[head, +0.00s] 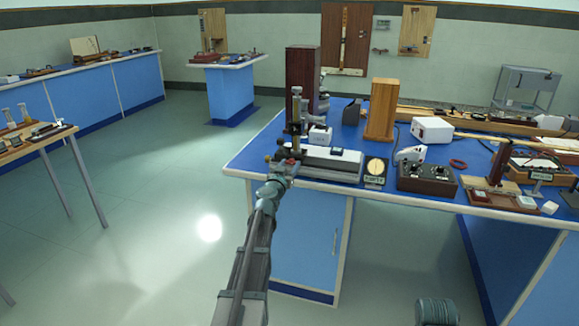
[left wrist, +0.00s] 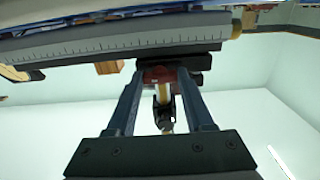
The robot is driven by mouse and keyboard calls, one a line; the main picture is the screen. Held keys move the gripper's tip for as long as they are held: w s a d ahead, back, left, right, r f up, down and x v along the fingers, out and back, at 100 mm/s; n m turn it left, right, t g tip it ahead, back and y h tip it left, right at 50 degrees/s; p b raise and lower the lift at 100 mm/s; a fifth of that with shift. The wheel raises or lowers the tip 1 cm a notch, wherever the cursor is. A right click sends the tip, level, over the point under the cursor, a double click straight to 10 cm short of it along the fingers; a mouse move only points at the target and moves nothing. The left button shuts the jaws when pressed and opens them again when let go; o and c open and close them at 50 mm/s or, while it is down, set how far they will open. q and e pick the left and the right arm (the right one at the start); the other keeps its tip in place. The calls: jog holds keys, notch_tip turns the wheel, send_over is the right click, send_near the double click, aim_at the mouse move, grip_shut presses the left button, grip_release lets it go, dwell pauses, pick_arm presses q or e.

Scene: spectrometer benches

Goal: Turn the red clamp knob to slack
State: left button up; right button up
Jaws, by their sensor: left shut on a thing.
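The red clamp knob (left wrist: 158,75) shows dark red between my fingertips in the left wrist view, under the scaled grey bench rail (left wrist: 110,45). My left gripper (head: 284,167) reaches the front left corner of the blue-topped bench in the head view. In the left wrist view the left gripper (left wrist: 160,80) has one finger on each side of the knob and is shut on it. In the head view the gripper largely hides the knob. The grey instrument (head: 325,163) with an upright column (head: 297,115) stands beside the gripper. My right gripper is out of view.
A round yellowish dial (head: 375,167) and a dark control box (head: 427,180) stand to the right along the front edge. A tall dark red-brown box (head: 303,75) stands behind the instrument. The floor (head: 150,220) left of the bench is clear.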

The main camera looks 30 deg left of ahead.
pick_arm(q)
grip_shut()
jog(key=shift+n, duration=0.3)
jog(key=n, duration=0.3)
jog(key=shift+n, duration=0.4)
jog(key=n, duration=0.4)
jog(key=shift+n, duration=0.3)
jog(key=n, duration=0.8)
jog(key=shift+n, duration=0.6)
